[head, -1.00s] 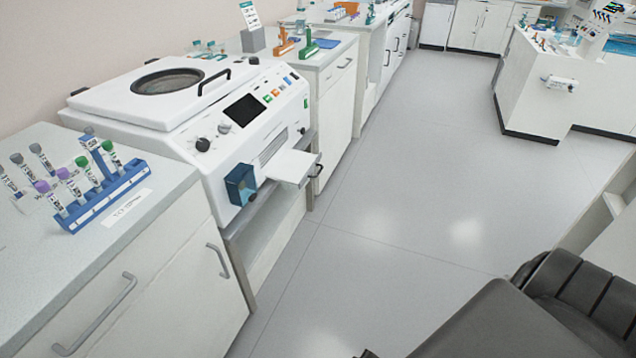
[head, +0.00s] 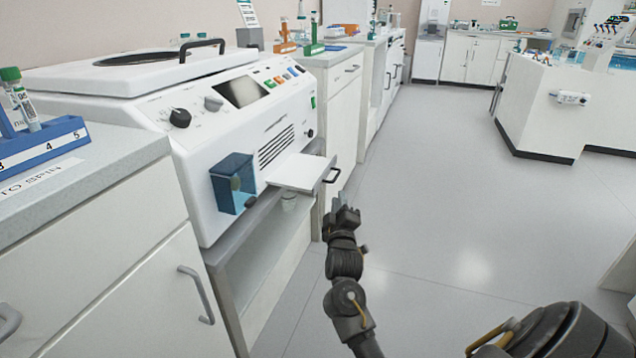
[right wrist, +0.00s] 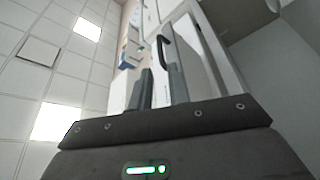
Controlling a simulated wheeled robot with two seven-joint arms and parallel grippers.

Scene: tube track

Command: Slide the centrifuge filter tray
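The centrifuge (head: 200,130) is a white machine on the left with knobs, a dark screen and coloured buttons. Its white filter tray (head: 298,172) sticks out from the lower front, with a dark handle (head: 333,175) near its outer right end. My right gripper (head: 347,214) is below and slightly right of the tray, apart from it, over the floor side. In the right wrist view its two dark fingers (right wrist: 160,92) stand apart with nothing between them. A dark curved handle (right wrist: 166,50) shows beyond the fingertips there. My left gripper is out of view.
A blue translucent box (head: 232,183) juts from the centrifuge front left of the tray. A blue tube rack (head: 40,143) stands on the left counter. Cabinet handles (head: 197,293) protrude below. The grey floor (head: 440,230) to the right is clear.

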